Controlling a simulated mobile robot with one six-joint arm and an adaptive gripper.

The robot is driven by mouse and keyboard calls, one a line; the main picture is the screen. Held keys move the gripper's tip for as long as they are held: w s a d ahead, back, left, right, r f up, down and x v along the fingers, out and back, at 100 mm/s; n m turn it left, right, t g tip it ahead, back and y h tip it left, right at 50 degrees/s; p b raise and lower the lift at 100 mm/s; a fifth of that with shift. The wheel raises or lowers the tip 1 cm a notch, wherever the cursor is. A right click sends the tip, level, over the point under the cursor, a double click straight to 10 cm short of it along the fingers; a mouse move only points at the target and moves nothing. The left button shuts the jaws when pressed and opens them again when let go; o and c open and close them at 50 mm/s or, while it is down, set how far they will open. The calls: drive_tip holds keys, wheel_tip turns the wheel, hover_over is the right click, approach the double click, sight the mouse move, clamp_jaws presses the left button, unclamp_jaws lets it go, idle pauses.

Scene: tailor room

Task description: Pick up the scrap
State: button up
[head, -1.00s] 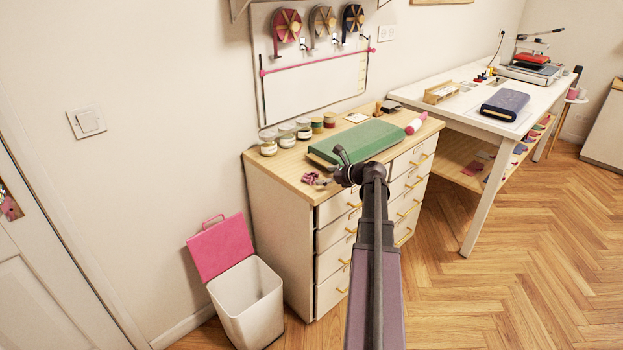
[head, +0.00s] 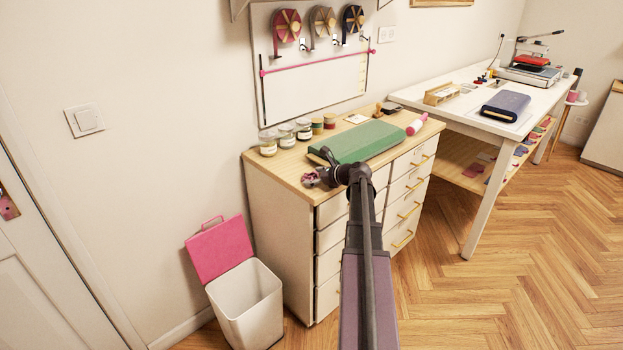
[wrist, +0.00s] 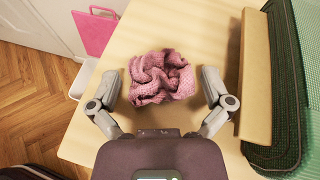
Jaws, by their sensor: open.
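The scrap (wrist: 161,77) is a crumpled piece of pink-mauve knitted fabric lying on the wooden top of the drawer cabinet (head: 290,165). In the head view the scrap (head: 309,179) shows small at the cabinet's front left corner, partly hidden by my arm. My gripper (wrist: 159,85) is open in the wrist view, with one finger on each side of the scrap and a gap on both sides. I cannot tell its exact height over the top. In the head view my gripper's fingers are mostly hidden behind my wrist.
A green bolster-like block (head: 362,142) lies right of the scrap. Several jars (head: 285,136) stand along the wall, and a pink-and-white roll (head: 416,124) lies at the right end. A white bin (head: 246,305) with its pink lid (head: 220,248) open stands left of the cabinet.

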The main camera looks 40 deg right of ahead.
sight(312, 176)
drive_tip(key=c, duration=0.4)
drive_tip(key=shift+r, duration=0.2)
idle(0.3)
wheel_tip(312, 176, up, 4)
drive_tip(key=p, duration=0.4)
drive_tip(key=shift+f, duration=0.25)
drive_tip(key=s+d, duration=0.2)
drive_tip(key=s, duration=0.3)
drive_tip(key=s+d, duration=0.2)
drive_tip(key=s, duration=0.3)
drive_tip(key=s+d+r+p, duration=0.1)
drive_tip(key=s, duration=0.4)
drive_tip(key=shift+d, duration=0.4)
